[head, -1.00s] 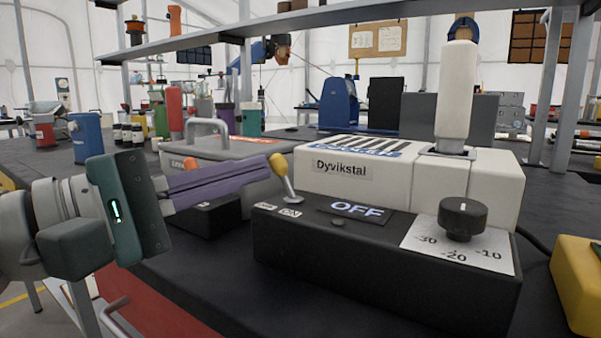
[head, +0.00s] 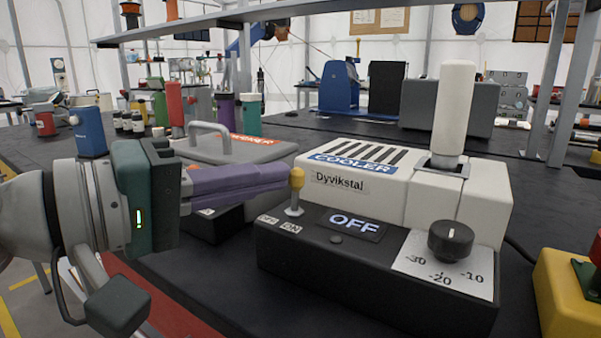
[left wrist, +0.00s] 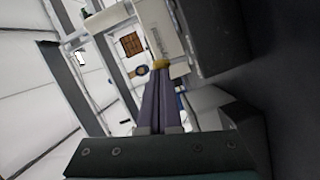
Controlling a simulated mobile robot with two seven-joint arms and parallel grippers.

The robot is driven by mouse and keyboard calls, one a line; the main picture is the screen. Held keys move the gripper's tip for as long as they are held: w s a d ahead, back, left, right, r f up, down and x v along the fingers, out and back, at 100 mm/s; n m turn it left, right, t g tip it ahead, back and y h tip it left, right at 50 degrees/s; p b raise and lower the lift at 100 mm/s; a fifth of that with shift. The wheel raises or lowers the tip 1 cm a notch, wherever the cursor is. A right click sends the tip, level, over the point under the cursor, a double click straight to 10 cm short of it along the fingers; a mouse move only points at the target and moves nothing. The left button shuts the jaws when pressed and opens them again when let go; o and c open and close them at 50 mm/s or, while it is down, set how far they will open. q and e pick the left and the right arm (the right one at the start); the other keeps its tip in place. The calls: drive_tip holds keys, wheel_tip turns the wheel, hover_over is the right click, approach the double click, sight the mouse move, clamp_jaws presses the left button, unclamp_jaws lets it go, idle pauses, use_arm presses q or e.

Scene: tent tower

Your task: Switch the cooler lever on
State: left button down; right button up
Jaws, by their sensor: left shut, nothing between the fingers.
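The cooler (head: 408,190) is a white unit with a black control box (head: 370,270) at its front. Its small lever (head: 296,190) has a yellow tip and stands about upright at the left end of the box, by the OFF and ON labels. The display (head: 354,223) reads OFF. My left gripper (head: 284,177) is shut, with its purple fingers' tips at the left side of the yellow tip, touching or nearly so. In the left wrist view the yellow tip (left wrist: 161,64) shows at the ends of the fingers. My right gripper is not in view.
A black dial (head: 451,241) sits on the box's right part, and a white handle (head: 453,108) rises from the cooler. A grey-lidded case (head: 235,150) stands behind my left fingers. A yellow box with a red button (head: 565,290) is at the right edge.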

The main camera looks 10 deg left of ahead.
use_arm(q)
drive_tip(key=shift+s+d+r+m+y+p, duration=0.15)
drive_tip(key=shift+d+m+p, duration=0.15)
drive_tip(key=shift+m+p, duration=0.3)
drive_tip(key=shift+s+d+f+m+y+p, duration=0.15)
drive_tip(key=shift+d+m+p, duration=0.1)
drive_tip(key=shift+m+p, duration=0.3)
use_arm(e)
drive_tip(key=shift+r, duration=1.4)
use_arm(q)
drive_tip(key=shift+w+r, duration=0.1)
